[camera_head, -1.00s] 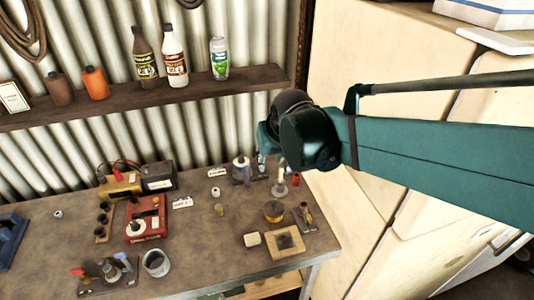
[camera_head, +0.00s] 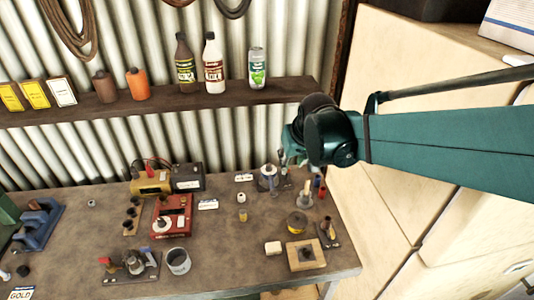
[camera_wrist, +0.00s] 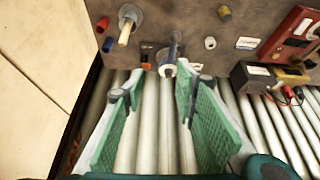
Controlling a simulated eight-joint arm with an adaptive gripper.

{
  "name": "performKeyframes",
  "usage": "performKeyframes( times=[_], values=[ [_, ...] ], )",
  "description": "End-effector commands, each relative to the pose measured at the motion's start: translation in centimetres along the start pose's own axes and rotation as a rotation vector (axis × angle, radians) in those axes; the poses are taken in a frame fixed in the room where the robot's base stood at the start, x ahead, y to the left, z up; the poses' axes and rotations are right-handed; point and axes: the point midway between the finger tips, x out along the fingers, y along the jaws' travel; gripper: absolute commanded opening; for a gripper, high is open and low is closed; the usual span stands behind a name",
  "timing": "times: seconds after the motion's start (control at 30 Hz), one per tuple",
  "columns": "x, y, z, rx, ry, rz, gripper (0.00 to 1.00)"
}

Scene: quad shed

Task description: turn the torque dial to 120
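A red box (camera_head: 180,208) with a round white dial (camera_head: 163,224) on its top stands on the workbench; I take this to be the torque dial. Its scale is too small to read. Part of the red box also shows at the right edge of the wrist view (camera_wrist: 291,33). My gripper (camera_head: 294,158) is over the back right of the bench, well to the right of the red box. In the wrist view my gripper (camera_wrist: 158,90) has its two green fingers apart with nothing held between them.
The workbench (camera_head: 222,255) holds a grey cup (camera_head: 178,261), a wooden block (camera_head: 307,254) and a yellow-and-black box (camera_head: 152,183) behind the red box. A wooden shelf (camera_head: 220,104) with bottles runs above. A pale cabinet (camera_head: 385,90) stands on the right.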

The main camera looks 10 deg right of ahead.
Motion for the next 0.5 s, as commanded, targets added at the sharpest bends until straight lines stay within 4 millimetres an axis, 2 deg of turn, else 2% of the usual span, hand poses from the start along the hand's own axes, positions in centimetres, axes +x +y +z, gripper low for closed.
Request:
performKeyframes(
  times=[0.1, 0.5],
  values=[
    [1.2, -0.2, -1.5, -0.037, -0.013, -0.015, 0.29],
    [6.2, -0.8, -5.6, -0.165, -0.048, -0.073, 0.29]
  ],
)
